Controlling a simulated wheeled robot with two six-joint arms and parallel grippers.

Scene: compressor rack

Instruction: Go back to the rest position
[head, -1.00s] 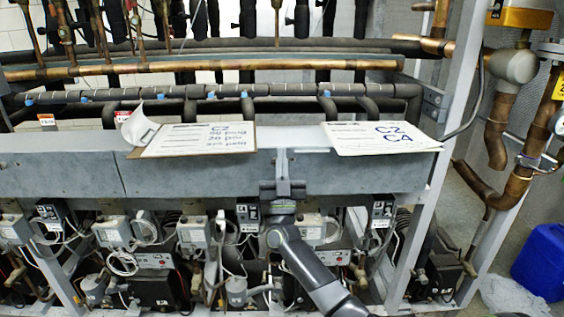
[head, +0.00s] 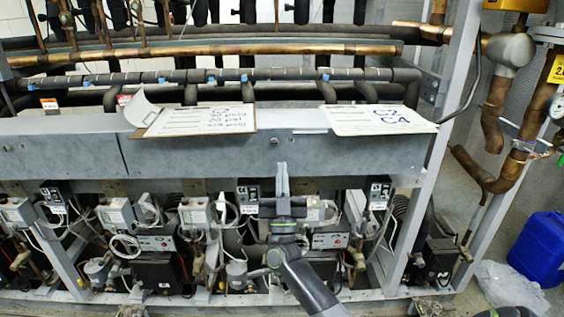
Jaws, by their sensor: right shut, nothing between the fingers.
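My right gripper (head: 282,180) is in front of the grey beam of the rack, near the middle of the head view. Its fingers point up and are closed together with nothing between them. My right arm reaches up to it from the bottom of the picture. My left gripper is not in view.
The compressor rack's grey beam (head: 70,155) crosses the view. A clipboard with papers (head: 205,120) and a sheet marked C2 C4 (head: 375,119) lie on top of it. Control boxes, cables and compressors fill the space below. A blue canister (head: 543,248) stands on the floor at right.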

